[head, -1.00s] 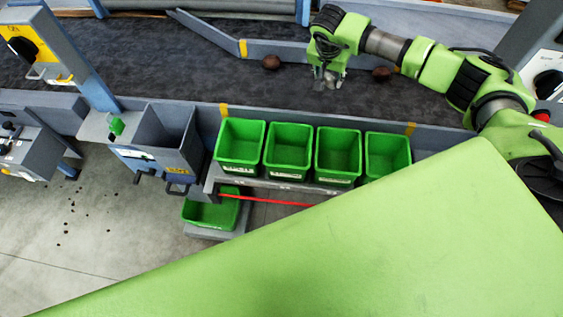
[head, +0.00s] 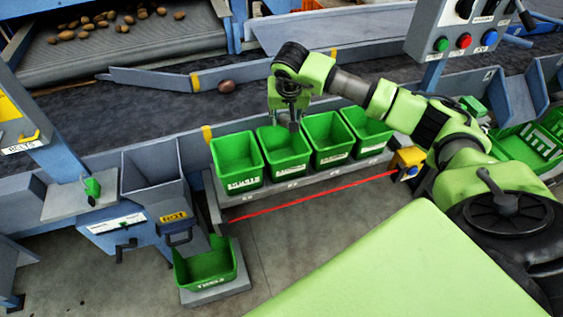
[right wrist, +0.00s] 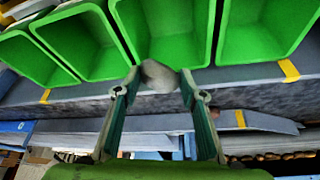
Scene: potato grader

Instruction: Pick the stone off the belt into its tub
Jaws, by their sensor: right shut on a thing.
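In the right wrist view a grey-brown stone (right wrist: 158,76) sits between the fingertips of my right gripper (right wrist: 160,82), which is shut on it. In the head view this gripper (head: 292,122) points down at the row of green tubs, over the second tub from the left (head: 284,168). The stone is hard to make out there. The other tubs in the row are the leftmost (head: 238,178), the third (head: 329,155) and the rightmost (head: 372,140). Their labels are too small to read surely. My left gripper is not in view.
The dark belt (head: 140,125) runs behind the tubs, with one brown lump (head: 227,86) by the angled guide (head: 150,80). A grey chute bin (head: 152,160) stands left of the tubs. A lower green tub (head: 205,268) sits near the floor. A control post (head: 455,45) rises behind my right arm.

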